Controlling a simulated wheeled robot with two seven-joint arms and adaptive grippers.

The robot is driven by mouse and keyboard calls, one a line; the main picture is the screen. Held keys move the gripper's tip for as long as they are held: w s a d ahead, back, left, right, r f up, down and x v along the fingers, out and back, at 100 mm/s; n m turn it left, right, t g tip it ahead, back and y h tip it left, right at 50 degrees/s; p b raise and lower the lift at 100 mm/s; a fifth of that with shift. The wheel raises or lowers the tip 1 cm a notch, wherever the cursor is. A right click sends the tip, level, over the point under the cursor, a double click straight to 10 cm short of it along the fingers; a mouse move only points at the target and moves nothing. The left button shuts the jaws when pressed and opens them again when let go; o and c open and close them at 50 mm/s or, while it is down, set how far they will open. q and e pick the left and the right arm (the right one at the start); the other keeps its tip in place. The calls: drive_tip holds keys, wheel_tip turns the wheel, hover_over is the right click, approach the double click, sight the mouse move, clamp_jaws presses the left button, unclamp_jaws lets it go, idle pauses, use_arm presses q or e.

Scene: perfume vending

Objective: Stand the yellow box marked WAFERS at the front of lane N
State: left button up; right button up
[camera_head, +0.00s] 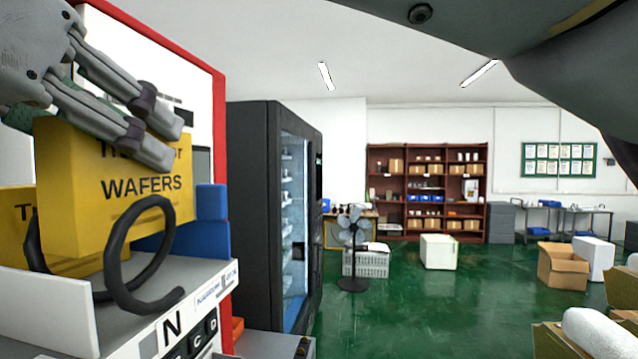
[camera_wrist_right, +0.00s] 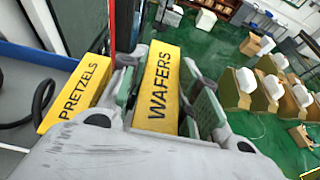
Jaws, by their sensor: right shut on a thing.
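The yellow box marked WAFERS (camera_head: 143,190) is upright behind the black coil (camera_head: 118,262) of the lane with the N label (camera_head: 172,328). My right gripper (camera_head: 165,138) comes in from the upper left and is shut on the upper part of this box. In the right wrist view the WAFERS box (camera_wrist_right: 160,85) sits between the two fingers of the right gripper (camera_wrist_right: 168,98). The box's bottom edge is partly hidden by the coil, so I cannot tell whether it touches the shelf. My left gripper is not in view.
A yellow PRETZELS box (camera_wrist_right: 78,93) is beside the held box. The machine's red frame edge (camera_head: 221,130) is close by. A dark vending machine (camera_head: 265,210) and a fan (camera_head: 352,240) stand farther off.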

sight(52, 159)
drive_tip(key=shift+f, duration=0.2)
drive_tip(key=shift+f, duration=2.05)
drive_tip(key=shift+f, duration=0.15)
drive_tip(key=o, duration=1.1)
drive_tip(key=shift+c, duration=0.2)
drive_tip(key=shift+r, duration=0.2)
drive_tip(key=shift+s, duration=0.1)
drive_tip(key=shift+b+v, duration=0.3)
drive_tip(key=shift+v, duration=2.1)
drive_tip(key=v, duration=0.7)
drive_tip(key=shift+b, duration=0.35)
